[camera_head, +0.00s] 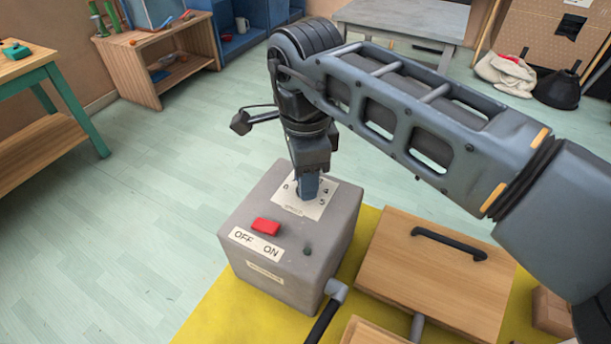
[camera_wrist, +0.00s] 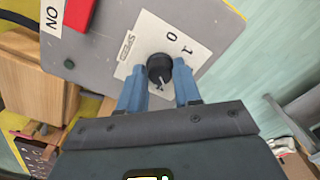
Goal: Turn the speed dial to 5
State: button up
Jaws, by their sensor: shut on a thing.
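The speed dial (camera_wrist: 159,68) is a round black knob with a pale pointer line, on a white label plate that reads SPEED. In the wrist view the digits 0 and 1 show beside it, and the pointer slants toward the bottom of the picture, away from them. My gripper (camera_wrist: 160,88) has its two blue fingers on either side of the dial, shut on it. In the head view my gripper (camera_head: 307,188) comes down from above onto the label plate (camera_head: 318,205) on top of the grey box (camera_head: 240,205). It hides the dial there; 4 and 5 show to its right.
A red switch (camera_head: 266,226) stands above an OFF/ON label on the box, with a small dark green button (camera_head: 307,249) nearby. A wooden box with a black handle (camera_head: 448,244) stands to the right on the yellow mat (camera_head: 215,318). Open floor lies to the left.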

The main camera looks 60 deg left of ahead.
jog(key=m, duration=0.6)
jog(key=shift+b, duration=0.4)
jog(key=m, duration=0.5)
jog(key=shift+m, duration=0.4)
jog(key=o, duration=1)
jog(key=shift+o, duration=0.2)
notch_tip(320, 180, up, 8)
jog(key=shift+f+b, duration=0.1)
jog(key=shift+b, duration=0.7)
